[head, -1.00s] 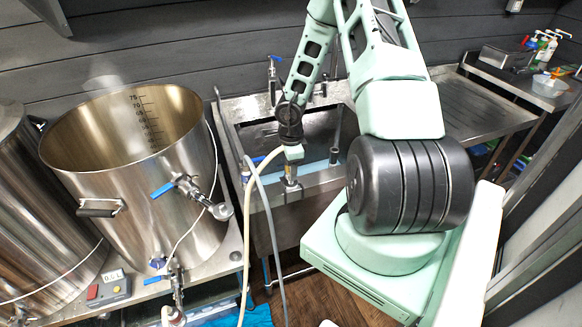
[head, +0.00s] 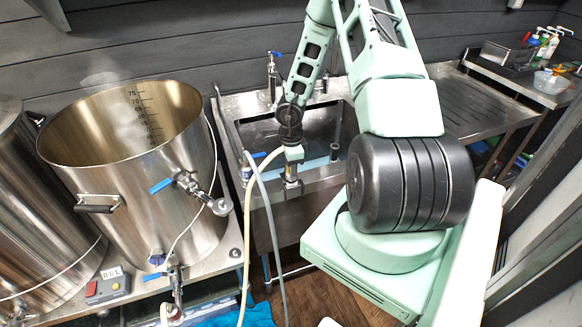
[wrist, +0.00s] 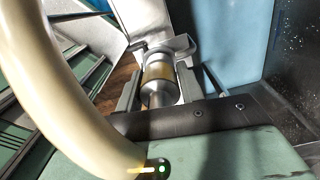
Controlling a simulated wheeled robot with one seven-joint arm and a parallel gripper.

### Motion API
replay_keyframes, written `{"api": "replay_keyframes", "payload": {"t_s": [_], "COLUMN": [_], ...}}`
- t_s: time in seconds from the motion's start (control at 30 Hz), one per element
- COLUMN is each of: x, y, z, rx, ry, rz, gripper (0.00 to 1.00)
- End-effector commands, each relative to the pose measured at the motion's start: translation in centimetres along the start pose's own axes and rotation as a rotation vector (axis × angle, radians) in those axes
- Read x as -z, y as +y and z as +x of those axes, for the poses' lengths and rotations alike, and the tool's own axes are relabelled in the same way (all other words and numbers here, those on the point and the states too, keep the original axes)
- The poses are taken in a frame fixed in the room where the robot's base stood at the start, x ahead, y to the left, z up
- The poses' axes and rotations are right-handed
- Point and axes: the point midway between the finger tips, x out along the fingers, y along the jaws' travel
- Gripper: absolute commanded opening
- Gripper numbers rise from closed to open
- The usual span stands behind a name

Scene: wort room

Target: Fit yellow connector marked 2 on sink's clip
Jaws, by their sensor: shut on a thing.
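My gripper (head: 291,184) points down at the front rim of the steel sink (head: 325,176). In the wrist view its two fingers (wrist: 160,95) are shut on a metal connector (wrist: 158,72) with a yellow band. No number can be read on it. A grey metal bracket (wrist: 178,46), which looks like the sink's clip, lies right at the connector's far end. I cannot tell whether the connector is seated in it or only close to it. In the head view the connector is small and mostly hidden by the gripper.
A cream hose (head: 247,215) hangs left of my gripper and arcs close across the wrist view (wrist: 60,100). A grey hose (head: 272,240) hangs beside it. A large steel kettle (head: 150,190) with blue-handled valves stands left. A drainboard (head: 480,105) extends right of the sink.

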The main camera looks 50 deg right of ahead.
Motion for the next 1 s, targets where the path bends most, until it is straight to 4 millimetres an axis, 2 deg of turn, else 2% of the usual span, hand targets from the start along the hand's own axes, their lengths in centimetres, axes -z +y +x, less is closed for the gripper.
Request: {"api": "replay_keyframes", "payload": {"t_s": [0.37, 0.4, 0.47, 0.77, 0.87, 1.0], "x": [0.0, 0.0, 0.0, 0.0, 0.1, 0.1], "y": [0.0, 0.0, 0.0, 0.0, -0.1, -0.1], "z": [0.8, 0.7, 0.7, 0.6, -0.2, -2.6], "rx": [0.000, 0.000, 0.000, 0.000, 0.001, 0.003], "ry": [0.000, 0.000, 0.000, 0.000, 0.000, 0.000], "rz": [0.000, 0.000, 0.000, 0.001, 0.003, 0.004], "gripper": [0.11, 0.49, 0.63, 0.63, 0.63, 0.63]}}
